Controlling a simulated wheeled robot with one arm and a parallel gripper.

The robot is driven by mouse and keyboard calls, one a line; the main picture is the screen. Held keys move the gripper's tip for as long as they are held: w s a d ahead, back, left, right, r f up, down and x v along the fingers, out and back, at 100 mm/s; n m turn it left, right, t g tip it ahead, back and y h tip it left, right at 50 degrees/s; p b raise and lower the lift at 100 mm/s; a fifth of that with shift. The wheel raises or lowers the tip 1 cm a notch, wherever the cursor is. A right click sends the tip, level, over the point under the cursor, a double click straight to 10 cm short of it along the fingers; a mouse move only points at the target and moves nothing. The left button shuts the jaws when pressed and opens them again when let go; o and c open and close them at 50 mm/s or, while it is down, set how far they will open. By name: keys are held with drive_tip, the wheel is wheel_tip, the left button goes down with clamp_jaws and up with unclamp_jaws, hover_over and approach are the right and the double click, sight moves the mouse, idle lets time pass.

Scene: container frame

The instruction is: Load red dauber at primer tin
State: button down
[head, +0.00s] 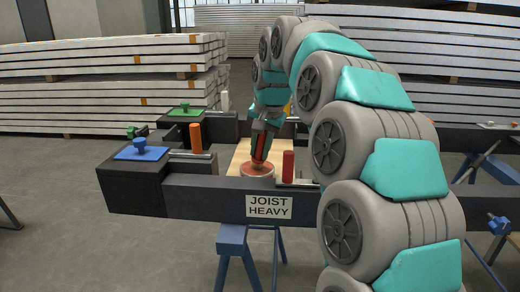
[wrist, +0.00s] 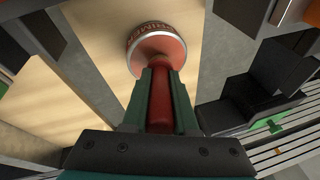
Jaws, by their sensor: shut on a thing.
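My gripper (wrist: 160,98) is shut on the handle of the red dauber (wrist: 160,106). The dauber also shows in the head view (head: 260,150), where it leans down over the primer tin. The primer tin (wrist: 157,47) is a round container with a pale rim, a red label and a red top. The dauber's lower end overlaps the tin's top. I cannot tell how deep it reaches.
A dark beam labelled JOIST HEAVY (head: 268,207) runs across the front, on a blue trestle (head: 237,240). An orange cylinder (head: 195,137) and a red cylinder (head: 288,165) stand upright nearby. A blue-knobbed plate (head: 140,152) lies at the left corner. Stacked white beams (head: 110,80) stand behind.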

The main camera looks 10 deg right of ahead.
drive_tip(key=shift+r+p, duration=1.15)
drive_tip(key=shift+r, duration=1.15)
drive_tip(key=shift+w+r, duration=0.1)
drive_tip(key=shift+r, duration=0.95)
